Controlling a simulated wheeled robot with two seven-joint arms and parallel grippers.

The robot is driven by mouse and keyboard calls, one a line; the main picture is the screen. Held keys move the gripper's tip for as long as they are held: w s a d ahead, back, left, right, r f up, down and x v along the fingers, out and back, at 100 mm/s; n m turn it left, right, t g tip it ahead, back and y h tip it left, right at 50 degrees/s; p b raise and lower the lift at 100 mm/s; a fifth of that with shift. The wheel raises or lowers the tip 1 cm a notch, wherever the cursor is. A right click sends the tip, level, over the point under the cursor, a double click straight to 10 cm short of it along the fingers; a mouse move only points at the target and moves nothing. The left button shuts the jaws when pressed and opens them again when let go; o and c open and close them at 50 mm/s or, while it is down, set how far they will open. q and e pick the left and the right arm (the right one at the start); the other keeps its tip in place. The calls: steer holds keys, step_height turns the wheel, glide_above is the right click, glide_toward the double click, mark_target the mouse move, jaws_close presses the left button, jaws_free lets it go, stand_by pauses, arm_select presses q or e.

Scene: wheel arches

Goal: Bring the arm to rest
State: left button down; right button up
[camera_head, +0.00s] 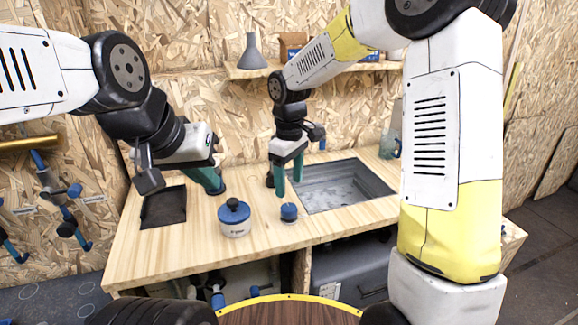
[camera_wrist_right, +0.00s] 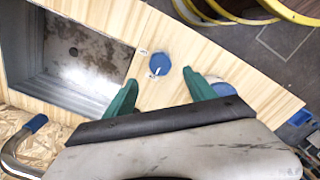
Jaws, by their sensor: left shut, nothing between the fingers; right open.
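My right gripper (camera_head: 288,178) is open and empty, pointing down above the wooden counter (camera_head: 160,255) at the left edge of the sink. Its two teal fingers stand apart in the right wrist view (camera_wrist_right: 161,94). A small blue-topped object (camera_head: 289,212) stands on the counter just in front of it, apart from the fingers; its blue top (camera_wrist_right: 159,64) shows beyond the fingertips in the wrist view. My left gripper (camera_head: 211,180) is shut and empty, low over the back left of the counter. Its fingertips partly hide a dark blue thing there, and I cannot tell whether they touch it.
A white pot with a blue lid (camera_head: 235,220) stands left of the small blue-topped object. A metal sink (camera_head: 340,187) is sunk into the counter at right. A dark recess (camera_head: 163,207) lies at left. A shelf (camera_head: 245,72) holds a grey cone (camera_head: 252,52). The front left counter is clear.

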steer(key=s+d+r+m+t, duration=0.2)
steer(key=s+d+r+m, duration=0.2)
steer(key=s+d+r, duration=0.5)
steer(key=s+d+r+m+t+y, duration=0.1)
steer(key=s+d+r+m+t, duration=0.1)
steer(key=s, duration=0.3)
steer(key=s+d+r+m+t+y, duration=0.1)
steer(key=s+d+r+m+t, duration=0.1)
steer(key=s+d+m, duration=0.1)
steer(key=shift+s+r+m, duration=0.25)
steer(key=shift+s+m, duration=0.65)
steer(key=shift+s, duration=0.35)
steer(key=shift+d, duration=0.1)
